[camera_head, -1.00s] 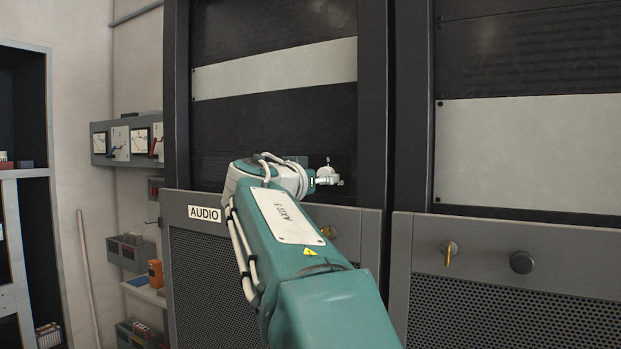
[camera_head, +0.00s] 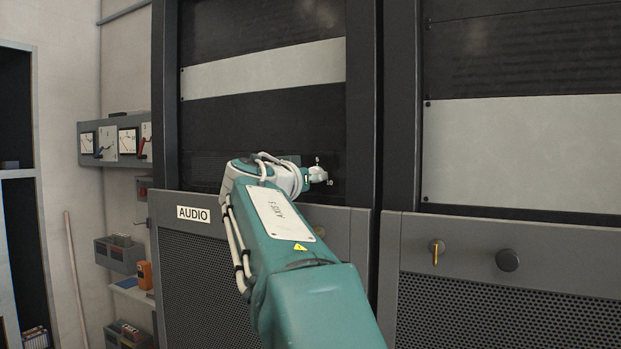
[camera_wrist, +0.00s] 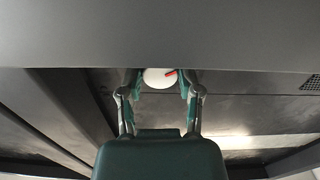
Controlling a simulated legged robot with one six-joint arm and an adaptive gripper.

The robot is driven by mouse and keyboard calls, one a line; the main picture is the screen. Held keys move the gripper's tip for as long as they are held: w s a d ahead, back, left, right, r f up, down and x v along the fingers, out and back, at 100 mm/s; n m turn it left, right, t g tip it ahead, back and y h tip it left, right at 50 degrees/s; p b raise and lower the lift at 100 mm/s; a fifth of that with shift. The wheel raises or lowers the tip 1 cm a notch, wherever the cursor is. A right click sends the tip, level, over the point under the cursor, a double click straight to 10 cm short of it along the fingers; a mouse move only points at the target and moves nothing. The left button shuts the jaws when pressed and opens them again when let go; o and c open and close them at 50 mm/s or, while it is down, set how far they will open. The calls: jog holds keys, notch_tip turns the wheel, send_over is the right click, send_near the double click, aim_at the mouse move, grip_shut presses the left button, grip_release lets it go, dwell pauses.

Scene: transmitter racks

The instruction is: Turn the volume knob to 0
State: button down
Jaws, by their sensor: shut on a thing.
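The volume knob (camera_wrist: 158,79) is a round white knob with a red mark; in the wrist view the mark is toward its upper right. My gripper (camera_wrist: 161,84) has one finger on each side of the knob and is shut on it. In the head view the knob (camera_head: 318,173) is a small white shape on the dark rack panel, just right of my wrist. Small white scale marks, one reading 10, show beside it. My arm hides the panel to the left of the knob, and the fingers are mostly hidden there.
A grey ledge with an AUDIO label (camera_head: 193,214) runs below the panel. The right rack carries a yellow key-like handle (camera_head: 436,252) and a black knob (camera_head: 507,260). Wall meters (camera_head: 117,138) and an orange device (camera_head: 145,274) are at the left.

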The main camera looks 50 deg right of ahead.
jog(key=shift+n, duration=0.3)
jog(key=shift+c, duration=1.4)
grip_release()
jog(key=shift+w, duration=0.1)
jog(key=v, duration=1.2)
